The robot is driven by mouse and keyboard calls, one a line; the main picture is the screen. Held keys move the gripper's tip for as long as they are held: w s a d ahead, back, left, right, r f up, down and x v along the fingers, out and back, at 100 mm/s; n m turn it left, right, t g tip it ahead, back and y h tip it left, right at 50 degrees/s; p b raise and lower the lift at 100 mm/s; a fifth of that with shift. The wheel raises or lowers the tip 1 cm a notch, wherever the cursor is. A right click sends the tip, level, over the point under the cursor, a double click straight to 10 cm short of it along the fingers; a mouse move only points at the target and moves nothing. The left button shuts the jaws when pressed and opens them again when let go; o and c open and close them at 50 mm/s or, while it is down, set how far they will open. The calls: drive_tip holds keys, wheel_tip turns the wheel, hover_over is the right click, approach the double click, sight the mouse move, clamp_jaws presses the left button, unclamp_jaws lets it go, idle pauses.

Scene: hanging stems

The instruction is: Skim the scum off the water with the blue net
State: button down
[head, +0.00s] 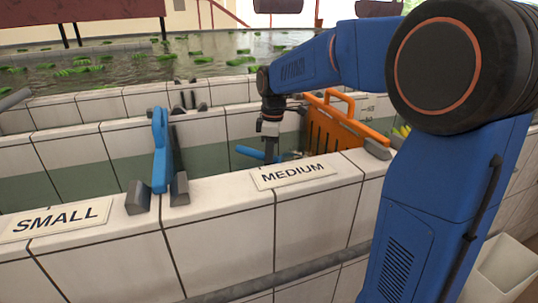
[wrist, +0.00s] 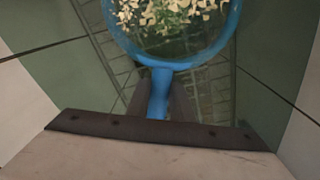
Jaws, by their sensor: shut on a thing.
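My gripper (head: 271,153) is down inside the tank labelled MEDIUM, behind its front wall. In the wrist view my gripper (wrist: 158,100) has its dark fingers shut on the handle of the blue net (wrist: 160,65); part of the net also shows in the head view (head: 249,152). The net's round hoop reaches away from the fingers and is cut off by the top of the wrist view. Pale yellowish flakes of scum (wrist: 170,14) show within the hoop, with some green among them. I cannot tell whether they lie in the mesh or under it.
The MEDIUM label (head: 293,173) lies on the tiled wall. An orange slotted divider (head: 335,125) stands just right of my gripper. Green plants float in the water behind (head: 200,48).

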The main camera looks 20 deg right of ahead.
wheel_tip(320, 180, up, 28)
idle(2.6)
idle(0.9)
